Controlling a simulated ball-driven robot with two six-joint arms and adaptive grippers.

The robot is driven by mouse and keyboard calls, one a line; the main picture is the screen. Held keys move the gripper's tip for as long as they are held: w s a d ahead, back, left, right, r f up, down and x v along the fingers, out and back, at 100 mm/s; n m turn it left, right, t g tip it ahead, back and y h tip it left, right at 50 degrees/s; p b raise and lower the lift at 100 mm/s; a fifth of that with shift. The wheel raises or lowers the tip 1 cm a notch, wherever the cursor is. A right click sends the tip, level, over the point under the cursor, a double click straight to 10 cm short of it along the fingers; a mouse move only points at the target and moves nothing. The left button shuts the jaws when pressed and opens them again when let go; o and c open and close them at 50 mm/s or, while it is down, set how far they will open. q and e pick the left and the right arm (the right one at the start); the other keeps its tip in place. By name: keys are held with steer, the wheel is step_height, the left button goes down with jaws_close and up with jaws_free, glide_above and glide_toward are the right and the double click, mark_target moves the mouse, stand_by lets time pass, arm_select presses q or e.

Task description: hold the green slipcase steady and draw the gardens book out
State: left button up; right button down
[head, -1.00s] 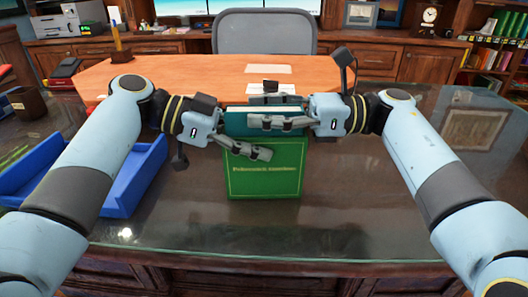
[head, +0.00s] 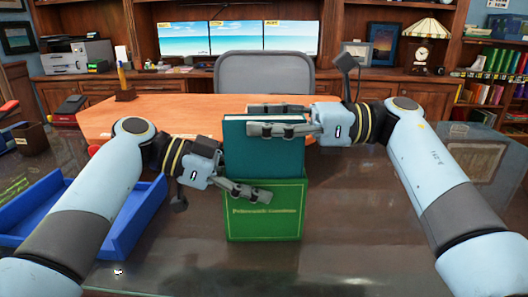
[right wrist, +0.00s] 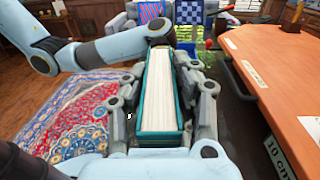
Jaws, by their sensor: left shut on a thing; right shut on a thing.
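The green slipcase (head: 265,215) with gold lettering stands upright on the dark glass-topped table. The teal gardens book (head: 263,150) stands upright in it, with a large part above the slipcase's top edge and its lower part hidden inside. My left gripper (head: 245,190) is shut on the slipcase near its upper left edge. My right gripper (head: 281,119) is shut on the upper part of the book. In the right wrist view, the book's pale page edges and teal cover (right wrist: 161,100) sit between the fingers of my right gripper (right wrist: 163,85).
A blue tray (head: 112,228) lies on the table at the left, close to my left arm. An orange-brown wooden desk (head: 190,112) stands behind the slipcase, with a grey chair (head: 265,78) beyond. The glass to the slipcase's right (head: 360,215) is clear.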

arm_select(q)
steer(key=shift+f, duration=0.1)
arm_select(e)
step_height(320, 180, up, 4)
steer(key=shift+r, duration=0.2)
arm_select(q)
steer(key=o, duration=1.3)
steer(key=shift+o, duration=0.2)
steer(key=shift+a, duration=0.1)
